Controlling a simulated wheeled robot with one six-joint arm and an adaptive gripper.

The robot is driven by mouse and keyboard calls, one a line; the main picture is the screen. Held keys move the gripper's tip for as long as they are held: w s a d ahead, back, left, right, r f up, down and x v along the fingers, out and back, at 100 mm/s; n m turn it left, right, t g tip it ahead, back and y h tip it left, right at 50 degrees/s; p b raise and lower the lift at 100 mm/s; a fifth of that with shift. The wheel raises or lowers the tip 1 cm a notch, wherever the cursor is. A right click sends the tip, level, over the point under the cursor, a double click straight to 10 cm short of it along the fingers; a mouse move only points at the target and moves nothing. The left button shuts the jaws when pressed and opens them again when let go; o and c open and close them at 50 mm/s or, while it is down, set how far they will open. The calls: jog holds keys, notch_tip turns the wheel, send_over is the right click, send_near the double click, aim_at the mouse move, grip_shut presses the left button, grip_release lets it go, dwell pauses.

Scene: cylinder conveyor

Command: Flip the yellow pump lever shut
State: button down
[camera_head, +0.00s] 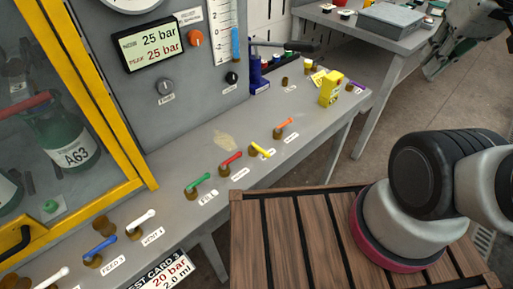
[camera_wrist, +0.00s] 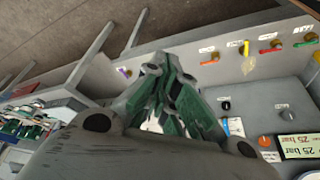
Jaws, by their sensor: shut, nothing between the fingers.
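The yellow pump lever (camera_head: 261,151) sits on a brass valve on the grey bench ledge, between the red and orange levers. Its handle points to the lower right, while the neighbouring handles point to the upper right. In the wrist view the yellow lever (camera_wrist: 246,49) stands across the line of its neighbours. My gripper (camera_wrist: 152,64) is shut and empty, left of the levers in the wrist view and apart from them. The small label by the lever is too blurred to read.
Red (camera_head: 231,159), orange (camera_head: 285,125) and green (camera_head: 199,183) levers stand close by. A yellow box (camera_head: 330,87) and a blue hand pump (camera_head: 255,72) are further back. A panel with a pressure display (camera_head: 160,45) rises behind the ledge. A yellow-framed cabinet (camera_head: 110,95) stands at left.

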aim_at(259, 150)
jog(key=a+f+n+h, duration=0.2)
jog(key=a+f+n, duration=0.5)
jog(key=a, duration=0.7)
jog(key=s+a+f+n+h, duration=0.1)
jog(key=a+f+n+h, duration=0.1)
jog(key=a+f+n, duration=0.6)
jog(key=s+a+f+n+t+h, duration=0.1)
jog(key=a+f+n, duration=0.6)
jog(key=a, duration=1.2)
jog(key=n, duration=0.4)
jog(key=shift+a+f+h, duration=0.3)
jog(key=shift+a+h, duration=0.1)
jog(key=x, duration=1)
jog(key=shift+d+r, duration=0.1)
jog(key=shift+w+d+f, duration=0.2)
jog(key=shift+w+d, duration=0.35)
jog(key=shift+d, duration=0.05)
jog(key=shift+w+d+f, duration=0.2)
jog(key=shift+w+d, duration=0.3)
jog(key=shift+d, duration=0.05)
jog(key=shift+w+d, duration=0.25)
jog(key=shift+d, duration=0.05)
